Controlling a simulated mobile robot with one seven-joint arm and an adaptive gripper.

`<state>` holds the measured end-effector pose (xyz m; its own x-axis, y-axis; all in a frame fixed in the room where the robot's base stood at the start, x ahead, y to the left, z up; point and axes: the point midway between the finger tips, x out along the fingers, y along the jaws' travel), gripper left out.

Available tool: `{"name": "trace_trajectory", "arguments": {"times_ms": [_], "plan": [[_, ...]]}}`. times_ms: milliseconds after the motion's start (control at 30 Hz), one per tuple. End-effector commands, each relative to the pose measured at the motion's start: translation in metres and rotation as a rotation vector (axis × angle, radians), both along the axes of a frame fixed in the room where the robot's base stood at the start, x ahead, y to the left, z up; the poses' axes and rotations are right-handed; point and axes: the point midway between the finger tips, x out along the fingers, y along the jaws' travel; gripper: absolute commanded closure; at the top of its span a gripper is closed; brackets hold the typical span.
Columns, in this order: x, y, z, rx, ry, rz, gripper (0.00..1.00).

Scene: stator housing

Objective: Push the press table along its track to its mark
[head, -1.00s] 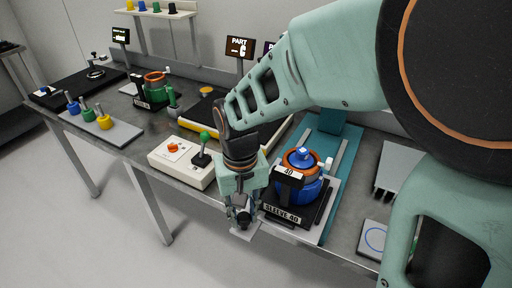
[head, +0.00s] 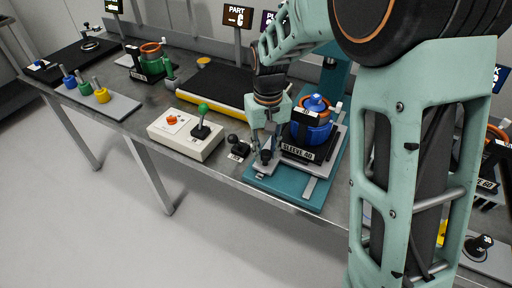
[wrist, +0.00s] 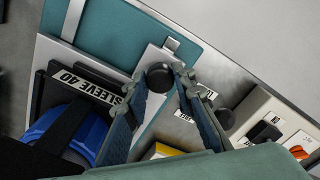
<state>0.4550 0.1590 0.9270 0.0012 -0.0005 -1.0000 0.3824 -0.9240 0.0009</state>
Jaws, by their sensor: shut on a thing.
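The press table (head: 330,150) is a light grey plate on a teal track base (head: 290,194). It bears a black fixture labelled SLEEVE 40 (head: 297,152) with a blue housing (head: 310,126) on it. My gripper (head: 265,160) points down at the table's front left corner. In the wrist view my gripper (wrist: 166,72) is shut on a round black knob (wrist: 158,77) on the grey plate (wrist: 148,58). Bare teal base shows in front of the fixture. A light rail (wrist: 73,18) runs along the base. I cannot make out the mark.
A black-knobbed lever (head: 238,147) stands just left of my gripper. Further left are a control box (head: 186,134) with a green-topped stick and a yellow-edged black tray (head: 210,88). The teal press column (head: 333,75) stands behind the table. The bench's front edge is close.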

Motion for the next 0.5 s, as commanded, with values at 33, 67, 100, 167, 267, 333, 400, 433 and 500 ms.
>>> {"name": "trace_trajectory", "arguments": {"times_ms": [33,67,100,167,267,333,400,433,500], "plan": [[0.013,-0.007,0.002,-0.001,0.000,-0.005,1.00],[0.020,-0.009,0.002,-0.001,-0.001,-0.006,1.00],[0.029,-0.013,0.002,-0.001,-0.001,-0.004,1.00],[0.041,-0.018,0.002,-0.001,-0.001,-0.005,1.00],[0.058,-0.025,0.002,-0.001,0.000,-0.003,1.00],[0.068,-0.029,0.002,-0.001,0.000,-0.002,1.00],[0.076,-0.032,0.002,-0.001,0.000,-0.002,1.00],[0.079,-0.033,0.002,-0.001,0.000,-0.002,1.00],[0.085,-0.036,0.001,-0.001,0.000,-0.002,1.00]]}}
